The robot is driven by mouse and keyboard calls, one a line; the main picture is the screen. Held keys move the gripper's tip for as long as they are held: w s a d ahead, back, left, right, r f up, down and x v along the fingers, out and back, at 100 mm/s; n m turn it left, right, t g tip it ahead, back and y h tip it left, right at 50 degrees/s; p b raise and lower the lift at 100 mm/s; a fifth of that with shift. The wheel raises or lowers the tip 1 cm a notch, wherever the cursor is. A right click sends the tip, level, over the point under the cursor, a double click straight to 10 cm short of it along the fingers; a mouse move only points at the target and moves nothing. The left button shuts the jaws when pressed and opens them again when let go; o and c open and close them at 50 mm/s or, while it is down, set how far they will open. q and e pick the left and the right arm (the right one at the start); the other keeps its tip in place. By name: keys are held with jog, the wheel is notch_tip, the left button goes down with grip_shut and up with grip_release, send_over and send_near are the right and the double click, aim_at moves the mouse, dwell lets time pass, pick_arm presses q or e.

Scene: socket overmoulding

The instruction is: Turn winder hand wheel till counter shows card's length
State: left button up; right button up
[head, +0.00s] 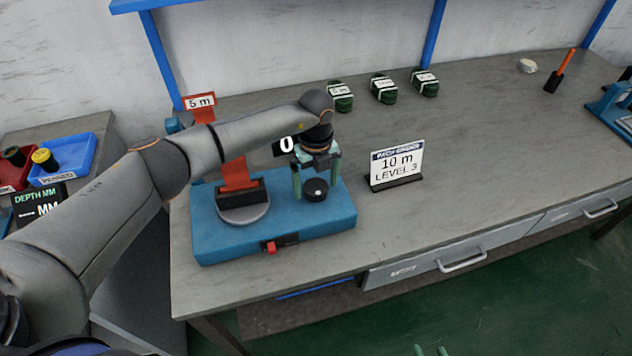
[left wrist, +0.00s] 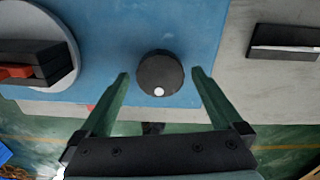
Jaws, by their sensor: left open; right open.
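The blue winder (head: 212,245) stands on the bench. Its hand wheel is a black round knob (head: 316,190) with a white dot; it also shows in the left wrist view (left wrist: 160,70), the dot at its lower edge. The counter (head: 286,144) reads 0, its panel partly hidden by my arm. The white card (head: 397,163) reads "10 m LEVEL 3" and stands right of the winder. My left gripper (head: 315,188) points down, open, with one finger on each side of the knob and gaps between. My right gripper (head: 432,350) shows only green fingertips, open, at the bottom edge.
A red "5 m" sign (head: 200,101) stands behind my left arm. Several green bundles (head: 384,88) lie at the back. Blue and red bins (head: 65,160) and a depth display (head: 38,205) are at the left.

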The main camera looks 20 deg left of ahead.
pick_arm(q)
jog(key=shift+f, duration=0.3)
jog(key=c, duration=1.3)
